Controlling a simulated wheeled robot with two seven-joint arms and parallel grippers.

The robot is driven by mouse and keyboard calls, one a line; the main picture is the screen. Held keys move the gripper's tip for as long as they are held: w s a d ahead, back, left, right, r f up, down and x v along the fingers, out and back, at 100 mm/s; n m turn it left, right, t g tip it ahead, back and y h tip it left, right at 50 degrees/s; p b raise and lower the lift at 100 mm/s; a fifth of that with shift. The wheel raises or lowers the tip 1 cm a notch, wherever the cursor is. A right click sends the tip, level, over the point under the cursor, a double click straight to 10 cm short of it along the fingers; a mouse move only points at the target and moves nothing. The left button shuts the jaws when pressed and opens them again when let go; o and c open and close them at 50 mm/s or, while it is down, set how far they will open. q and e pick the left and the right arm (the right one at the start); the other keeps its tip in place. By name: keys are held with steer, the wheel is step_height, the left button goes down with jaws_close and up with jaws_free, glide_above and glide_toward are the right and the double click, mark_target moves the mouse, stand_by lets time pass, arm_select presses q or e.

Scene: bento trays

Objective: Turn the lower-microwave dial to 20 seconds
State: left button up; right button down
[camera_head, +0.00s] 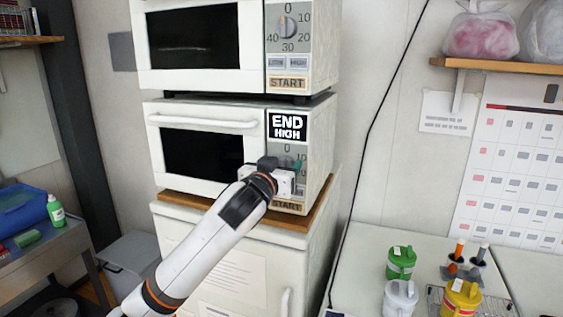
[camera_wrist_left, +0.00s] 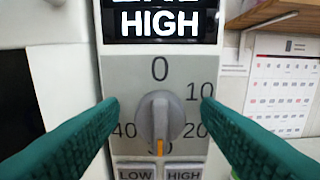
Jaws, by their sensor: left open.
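The lower microwave (camera_head: 325,140) is white, with its door shut and a display (camera_head: 287,124) reading END HIGH. Its grey dial (camera_wrist_left: 157,115) shows in the left wrist view, inside a ring of numbers 0, 10, 20 and 40. The dial's orange mark points straight down, over the partly hidden lower number. My left gripper (camera_head: 287,165) is at the panel and hides most of the dial in the head view. In the left wrist view its green fingers (camera_wrist_left: 160,118) are open, one on each side of the dial, with gaps between. My right gripper is not in view.
An upper microwave (camera_head: 325,45) with its own dial (camera_head: 288,27) sits above. LOW (camera_wrist_left: 136,173) and HIGH (camera_wrist_left: 184,173) buttons lie just below the lower dial. A table (camera_head: 350,275) at the right holds several lidded containers. A shelf (camera_head: 500,67) holds bags.

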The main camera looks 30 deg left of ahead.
arm_select(q)
steer(key=c, duration=1)
steer(key=shift+n, duration=0.4)
steer(key=shift+a+n, duration=0.1)
steer(key=shift+n, duration=0.9)
steer(key=n, duration=0.2)
steer(key=shift+n, duration=0.3)
steer(key=n, duration=0.1)
steer(key=n+p, duration=0.1)
steer(key=n, duration=0.1)
steer(key=shift+a+f+n, duration=0.1)
steer(key=shift+a+n, duration=0.1)
steer(key=shift+n, duration=0.1)
steer(key=shift+a+f+n+p, duration=0.1)
steer(key=shift+n+p, duration=0.6)
steer(key=shift+n, duration=0.6)
